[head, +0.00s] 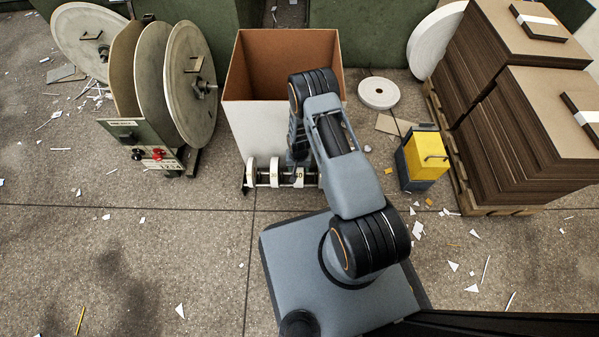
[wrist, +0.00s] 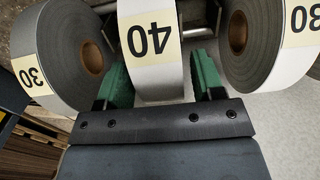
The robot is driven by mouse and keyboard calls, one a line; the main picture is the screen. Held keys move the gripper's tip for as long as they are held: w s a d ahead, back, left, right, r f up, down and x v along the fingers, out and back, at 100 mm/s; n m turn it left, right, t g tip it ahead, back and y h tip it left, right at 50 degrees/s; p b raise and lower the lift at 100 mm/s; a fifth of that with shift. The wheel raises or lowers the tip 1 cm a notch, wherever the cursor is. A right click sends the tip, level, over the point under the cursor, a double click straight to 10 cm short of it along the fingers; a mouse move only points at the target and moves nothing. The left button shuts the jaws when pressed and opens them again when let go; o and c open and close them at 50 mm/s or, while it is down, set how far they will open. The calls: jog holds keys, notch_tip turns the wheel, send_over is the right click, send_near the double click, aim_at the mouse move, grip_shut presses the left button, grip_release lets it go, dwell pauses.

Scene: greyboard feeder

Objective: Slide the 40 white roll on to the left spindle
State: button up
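The 40 white roll (wrist: 150,40) stands in the middle of the wrist view, its yellow label facing up. My gripper (wrist: 162,75) has its two green fingers on either side of this roll, with a narrow gap at the right finger; contact at the left finger is unclear. In the head view the 40 roll (head: 299,178) sits in a low rack in front of a tall box, and my arm hides the gripper. At the left stands a feeder with large grey discs (head: 190,85) and a projecting hub (head: 203,88). I cannot tell which spindle is the left one.
A roll marked 30 (wrist: 60,50) is to the left of the fingers, another roll (wrist: 265,45) to the right. An open cardboard box (head: 250,130) stands behind the rack. A yellow-topped box (head: 425,155) and stacked board (head: 535,140) are at right. Scraps litter the floor.

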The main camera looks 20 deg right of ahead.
jog(key=c, duration=0.8)
jog(key=shift+r, duration=0.15)
jog(key=shift+r+p, duration=2.45)
jog(key=shift+r, duration=0.95)
